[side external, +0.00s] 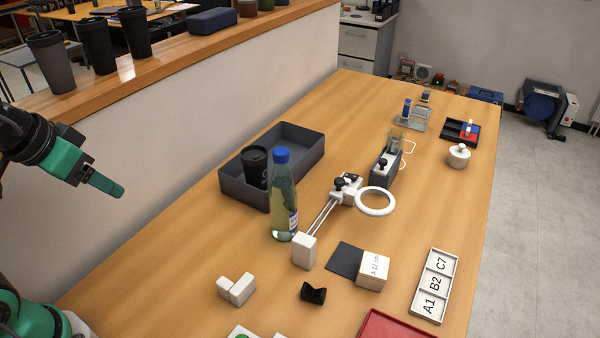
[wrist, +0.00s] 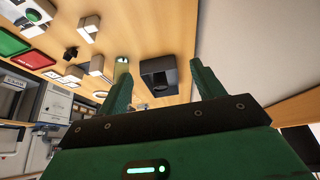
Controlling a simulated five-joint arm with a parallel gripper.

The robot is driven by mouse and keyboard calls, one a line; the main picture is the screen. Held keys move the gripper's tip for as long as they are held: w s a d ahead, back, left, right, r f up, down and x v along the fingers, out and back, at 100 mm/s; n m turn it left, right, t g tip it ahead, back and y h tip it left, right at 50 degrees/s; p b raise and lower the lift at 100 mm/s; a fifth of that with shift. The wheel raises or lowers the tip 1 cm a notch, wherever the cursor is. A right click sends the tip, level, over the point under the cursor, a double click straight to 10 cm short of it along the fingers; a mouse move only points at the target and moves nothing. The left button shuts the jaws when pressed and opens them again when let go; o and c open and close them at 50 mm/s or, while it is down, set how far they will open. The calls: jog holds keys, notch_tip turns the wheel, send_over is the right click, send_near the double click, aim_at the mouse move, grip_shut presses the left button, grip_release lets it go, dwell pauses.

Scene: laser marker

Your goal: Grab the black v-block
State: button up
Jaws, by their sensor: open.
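The black v-block (side external: 313,292) sits on the wooden table near the front, its notch facing up. It also shows small at the upper left of the wrist view (wrist: 71,53). My gripper (side external: 104,184) is at the far left of the side view, raised and well away from the v-block. In the wrist view the two green fingers of my gripper (wrist: 160,64) are spread wide with nothing held between them.
A bottle (side external: 284,205) stands by a grey tray (side external: 308,138) holding a black cup. A red tray (side external: 395,326) is front right. Bare table surrounds the v-block closely.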

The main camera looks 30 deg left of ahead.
jog(key=n+g, duration=0.2)
jog(key=g, duration=0.4)
send_over(314, 293)
jog(key=a, duration=0.1)
notch_tip(314, 293, down, 16)
jog(key=shift+s+f, duration=0.1)
jog(key=shift+f, duration=0.05)
jog(key=shift+d+f, duration=0.35)
jog(key=shift+f, duration=1.8)
jog(key=shift+d+f, duration=0.1)
jog(key=shift+f, duration=1.85)
